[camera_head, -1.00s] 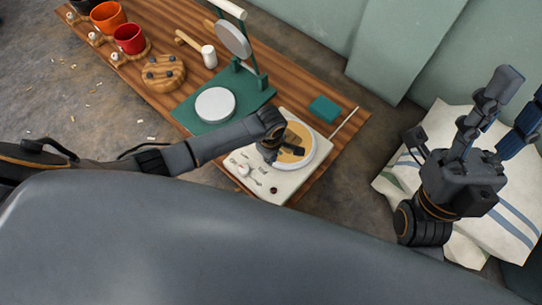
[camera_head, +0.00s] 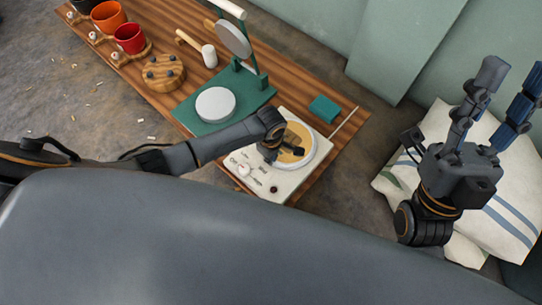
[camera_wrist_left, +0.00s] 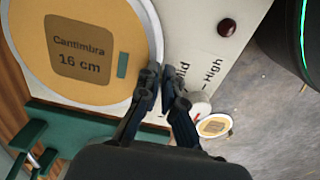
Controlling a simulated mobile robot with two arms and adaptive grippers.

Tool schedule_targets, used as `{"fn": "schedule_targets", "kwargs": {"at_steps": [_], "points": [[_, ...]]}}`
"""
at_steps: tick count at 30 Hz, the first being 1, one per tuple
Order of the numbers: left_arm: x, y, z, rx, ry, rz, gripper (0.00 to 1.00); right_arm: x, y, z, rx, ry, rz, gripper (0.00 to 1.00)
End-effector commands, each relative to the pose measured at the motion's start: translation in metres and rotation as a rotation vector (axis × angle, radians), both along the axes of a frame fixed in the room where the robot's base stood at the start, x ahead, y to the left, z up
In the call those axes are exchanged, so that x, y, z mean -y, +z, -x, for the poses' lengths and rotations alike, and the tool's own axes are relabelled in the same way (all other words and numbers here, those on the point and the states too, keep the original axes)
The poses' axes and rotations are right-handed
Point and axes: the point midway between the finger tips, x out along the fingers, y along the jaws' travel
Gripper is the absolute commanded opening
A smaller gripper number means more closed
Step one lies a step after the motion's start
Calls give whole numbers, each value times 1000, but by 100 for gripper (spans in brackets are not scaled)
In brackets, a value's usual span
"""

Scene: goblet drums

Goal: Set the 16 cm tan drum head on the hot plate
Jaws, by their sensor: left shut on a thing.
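The tan drum head (camera_head: 293,140), with a pale rim, is over the cream hot plate (camera_head: 283,187). In the left wrist view, the drum head (camera_wrist_left: 105,38) carries a brown label reading "Cantimbra 16 cm". It lies over the hot plate (camera_wrist_left: 190,35); I cannot tell whether it is touching. My left gripper (camera_head: 297,151) is at the drum head's near side. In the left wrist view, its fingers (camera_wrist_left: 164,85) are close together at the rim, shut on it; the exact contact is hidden. My right gripper (camera_head: 506,95) is held up at the right, fingers apart and empty.
A green stand (camera_head: 238,90) with a white disc (camera_head: 215,104) stands left of the hot plate on the wooden table (camera_head: 300,72). A mallet (camera_head: 208,55), a wooden block (camera_head: 164,84), a teal block (camera_head: 323,109) and several cups are around. Cushions (camera_head: 505,220) lie at right.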

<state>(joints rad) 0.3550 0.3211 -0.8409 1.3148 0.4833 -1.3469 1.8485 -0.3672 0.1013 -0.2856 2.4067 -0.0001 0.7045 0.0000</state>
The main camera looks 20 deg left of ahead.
Motion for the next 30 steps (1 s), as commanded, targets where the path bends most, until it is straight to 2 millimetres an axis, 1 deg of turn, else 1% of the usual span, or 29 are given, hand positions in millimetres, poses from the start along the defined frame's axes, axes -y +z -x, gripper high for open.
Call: {"fn": "schedule_targets", "kwargs": {"at_steps": [4, 6, 8, 9, 17, 20, 23, 30], "points": [[0, 0, 0, 0, 0, 0, 0, 0, 0, 0, -1, 0, 0, 40], [0, 0, 0, 0, 0, 0, 18, 0, 0, 0, 0, -1, 0, 40], [0, 0, 0, 0, 0, 0, 30, 0, 0, 0, 0, -1, 0, 40], [0, 0, 0, 0, 0, 0, 32, 0, 0, 0, 0, -1, 0, 40], [0, 0, 0, 0, 0, 0, 32, -1, -2, 0, -6, 1, 2, 40], [0, 6, 0, 1, 0, 1, 32, -1, -2, 0, -5, 2, 2, 40], [1, 19, -1, 2, 0, 3, 32, 0, -1, 0, -3, 1, 1, 40], [0, 70, 0, 3, 0, 3, 32, 0, -1, 0, -1, 1, 0, 40]]}}
